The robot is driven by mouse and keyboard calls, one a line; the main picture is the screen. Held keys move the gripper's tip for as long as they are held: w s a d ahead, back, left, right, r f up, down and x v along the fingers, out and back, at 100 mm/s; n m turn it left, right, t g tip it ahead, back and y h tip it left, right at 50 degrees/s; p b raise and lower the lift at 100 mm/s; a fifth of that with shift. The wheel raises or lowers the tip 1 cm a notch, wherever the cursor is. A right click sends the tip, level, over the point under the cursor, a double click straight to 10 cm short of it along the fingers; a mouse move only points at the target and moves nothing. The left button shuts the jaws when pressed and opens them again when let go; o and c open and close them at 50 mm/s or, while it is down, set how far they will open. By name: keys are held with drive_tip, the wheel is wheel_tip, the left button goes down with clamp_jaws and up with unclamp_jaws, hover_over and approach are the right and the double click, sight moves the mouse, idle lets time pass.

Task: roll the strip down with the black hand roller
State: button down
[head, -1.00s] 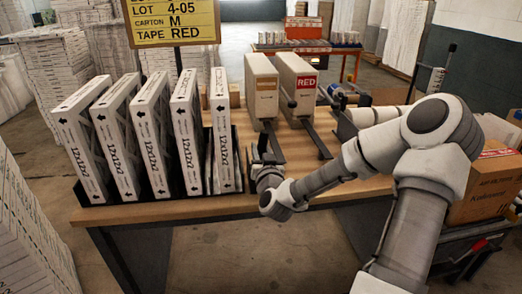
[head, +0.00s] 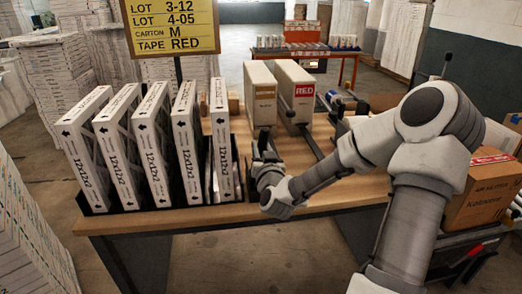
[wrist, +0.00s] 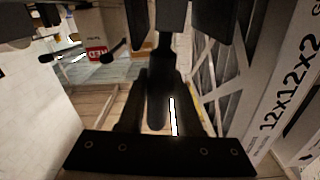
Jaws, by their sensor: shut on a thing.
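My gripper (head: 262,152) is low over the front of the wooden bench, just right of the rack of filters. In the wrist view my gripper (wrist: 160,105) is shut on a dark, slim thing between its fingers, which looks like the handle of the black hand roller (wrist: 165,58). Wider dark blocks show beyond it at the top. The roller's wheel and what it touches cannot be made out. The strip cannot be told apart in either view.
White 12x12x2 filters (head: 117,155) stand in a black rack on my left, close beside the gripper. Two upright cartons, one brown-labelled (head: 261,93) and one RED-labelled (head: 294,92), stand behind it by dark rails. A brown box (head: 478,195) is at right. Bare bench shows in front.

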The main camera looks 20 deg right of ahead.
drive_tip(key=shift+r+p, duration=3.2)
drive_tip(key=shift+r, duration=1.65)
